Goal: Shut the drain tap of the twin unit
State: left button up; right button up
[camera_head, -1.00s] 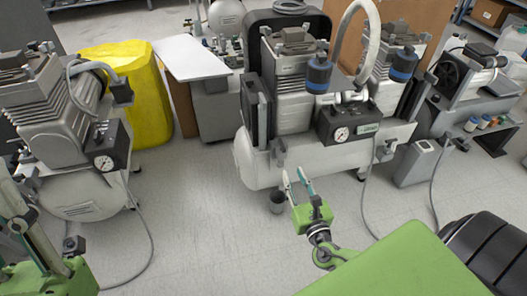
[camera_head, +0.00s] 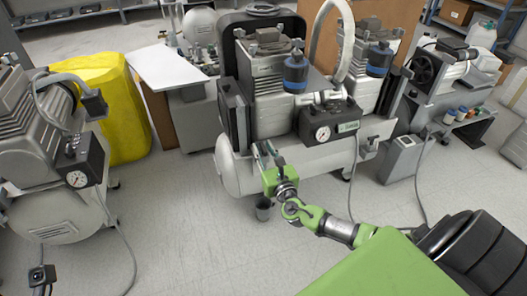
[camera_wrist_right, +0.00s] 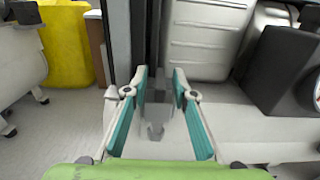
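The twin unit (camera_head: 310,160) stands in the middle of the head view, with two pump heads on one pale horizontal tank. My right gripper (camera_head: 266,152) is open, with its fingers up against the front left part of this tank. In the right wrist view its teal-padded fingers (camera_wrist_right: 160,78) are apart, with a blurred grey fitting (camera_wrist_right: 156,130) showing between them. I cannot tell whether this fitting is the drain tap, or how it is turned. The gripper hides part of the tank front. My left gripper is not in view.
Another compressor (camera_head: 55,215) stands at the left, before a yellow container (camera_head: 118,105). A grey box (camera_head: 400,160) stands at the right. The floor between the units is mostly clear, with hoses across it.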

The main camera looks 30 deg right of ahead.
grip_shut()
